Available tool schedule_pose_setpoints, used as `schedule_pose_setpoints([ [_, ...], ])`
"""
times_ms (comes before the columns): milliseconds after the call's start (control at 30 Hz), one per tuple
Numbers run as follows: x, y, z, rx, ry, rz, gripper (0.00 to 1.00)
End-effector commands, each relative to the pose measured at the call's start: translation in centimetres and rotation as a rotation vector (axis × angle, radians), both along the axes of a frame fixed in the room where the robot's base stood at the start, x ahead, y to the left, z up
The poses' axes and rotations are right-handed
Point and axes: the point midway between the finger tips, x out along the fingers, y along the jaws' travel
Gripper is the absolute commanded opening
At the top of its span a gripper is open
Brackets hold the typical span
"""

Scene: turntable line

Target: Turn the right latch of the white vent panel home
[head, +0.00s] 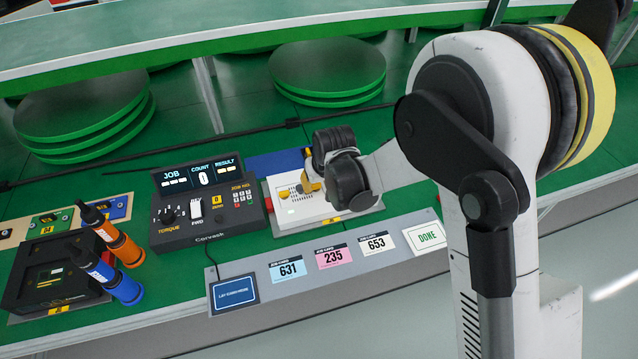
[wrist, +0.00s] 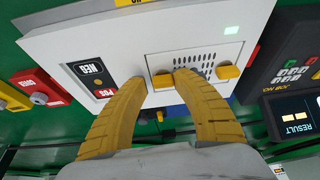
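The white vent panel (wrist: 195,68) is set in the face of a white unit (head: 285,220), with a dark slotted grille and two small yellow latches along one edge. The wrist view is turned about, with the console on the opposite side. The latch on its left (wrist: 163,80), which matches the right one from the head, lies between my fingertips. The other latch (wrist: 228,72) is outside my right-hand finger. My gripper (wrist: 159,84) is open, its yellow fingers on either side of the latch; contact cannot be told. In the head view my wrist hides much of the panel.
A black console (head: 208,210) stands left of the unit. An orange tool (head: 120,245) and a blue tool (head: 122,287) are farther left. A grey strip with job cards (head: 334,257) runs in front. Green turntable discs (head: 328,70) lie behind.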

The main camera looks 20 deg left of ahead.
Motion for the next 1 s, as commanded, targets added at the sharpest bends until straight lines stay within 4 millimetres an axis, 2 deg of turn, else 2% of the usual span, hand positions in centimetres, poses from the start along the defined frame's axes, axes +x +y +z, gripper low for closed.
schedule_pose_setpoints([
  [233, -0.5, 0.2, 0.8, 0.007, 0.003, 0.005, 0.49],
  [500, -1.7, -1.0, 4.7, 0.005, 0.002, 0.002, 0.49],
  [700, -2.3, -1.7, 6.9, 0.004, 0.001, 0.001, 0.49],
  [1000, -2.4, -2.0, 7.4, 0.003, 0.001, -0.001, 0.49],
])
